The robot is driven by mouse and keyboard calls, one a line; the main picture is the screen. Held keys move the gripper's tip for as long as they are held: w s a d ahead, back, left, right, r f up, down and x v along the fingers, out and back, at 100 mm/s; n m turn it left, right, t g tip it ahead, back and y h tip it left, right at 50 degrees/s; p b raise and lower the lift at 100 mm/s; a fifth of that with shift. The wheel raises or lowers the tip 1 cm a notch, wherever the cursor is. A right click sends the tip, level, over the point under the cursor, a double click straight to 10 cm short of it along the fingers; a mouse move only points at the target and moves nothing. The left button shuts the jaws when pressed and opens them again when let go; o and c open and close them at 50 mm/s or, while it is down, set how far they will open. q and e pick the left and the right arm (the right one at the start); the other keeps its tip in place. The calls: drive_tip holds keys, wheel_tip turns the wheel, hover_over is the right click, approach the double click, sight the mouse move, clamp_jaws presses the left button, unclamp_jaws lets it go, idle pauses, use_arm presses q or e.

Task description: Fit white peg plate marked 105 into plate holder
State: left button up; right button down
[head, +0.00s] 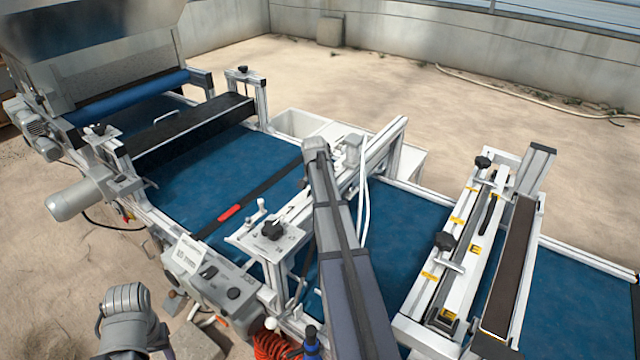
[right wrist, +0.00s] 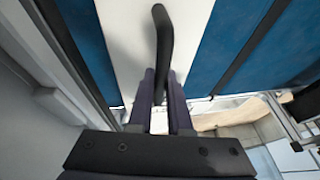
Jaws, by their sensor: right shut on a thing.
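In the right wrist view a white plate (right wrist: 122,35) with a black curved handle (right wrist: 162,40) lies below the camera, with blue belt on both sides. It fits the look of the peg plate, but no 105 marking or pegs show. My right gripper (right wrist: 161,92) is shut on the handle's near end. In the head view my right arm reaches over the middle of the machine and hides the gripper and plate. A white cross frame (head: 385,150) stands beside the arm; whether it is the plate holder I cannot tell. My left gripper's fingers are out of view.
The blue belt (head: 215,170) runs across the machine. A black bar with a red mark (head: 231,212) crosses it left of my arm. A unit with black knobs and yellow labels (head: 455,250) stands at right. A control box (head: 215,285) sits in front.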

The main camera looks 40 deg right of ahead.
drive_tip(key=shift+f, duration=0.2)
idle(0.5)
drive_tip(key=c, duration=0.8)
unclamp_jaws()
drive_tip(key=shift+o, duration=0.2)
drive_tip(key=p+v, duration=0.6)
drive_tip(key=v, duration=0.2)
drive_tip(key=shift+p, duration=0.3)
